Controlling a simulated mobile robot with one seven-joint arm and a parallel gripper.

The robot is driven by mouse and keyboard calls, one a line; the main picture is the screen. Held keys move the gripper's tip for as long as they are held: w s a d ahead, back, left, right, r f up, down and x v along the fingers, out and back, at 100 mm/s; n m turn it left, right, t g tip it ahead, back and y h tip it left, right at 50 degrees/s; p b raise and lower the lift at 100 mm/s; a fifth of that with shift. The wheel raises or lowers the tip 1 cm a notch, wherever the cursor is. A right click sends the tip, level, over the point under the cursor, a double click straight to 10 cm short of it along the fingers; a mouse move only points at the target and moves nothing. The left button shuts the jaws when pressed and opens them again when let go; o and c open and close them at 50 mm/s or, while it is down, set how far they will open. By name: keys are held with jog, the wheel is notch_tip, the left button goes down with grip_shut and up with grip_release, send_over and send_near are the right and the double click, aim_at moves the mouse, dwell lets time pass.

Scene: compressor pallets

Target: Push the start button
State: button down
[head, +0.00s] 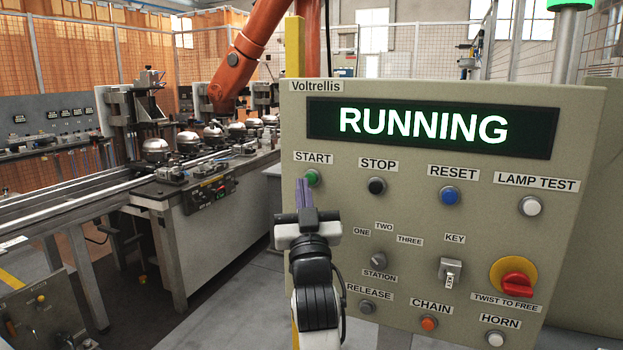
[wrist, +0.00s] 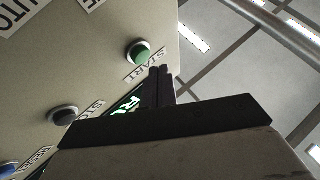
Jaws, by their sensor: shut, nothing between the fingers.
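The green start button (head: 312,177) is at the upper left of the grey control panel (head: 420,215), under the START label. In the wrist view the shut fingers (wrist: 158,75) end beside the button, with a small gap in the picture. I cannot tell whether they touch it. The display (head: 425,127) reads RUNNING in lit letters.
The black stop button (head: 377,186), blue reset button (head: 449,195) and white lamp test button (head: 530,205) sit in the same row. A red twist knob (head: 517,285) is at lower right. A conveyor line (head: 130,190) and an orange robot arm (head: 250,50) stand behind left.

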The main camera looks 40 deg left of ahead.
jog(key=s, duration=0.3)
jog(key=s+d, duration=0.1)
jog(key=s, duration=0.1)
jog(key=shift+s+d, duration=0.2)
jog(key=shift+s, duration=0.2)
dwell(0.7)
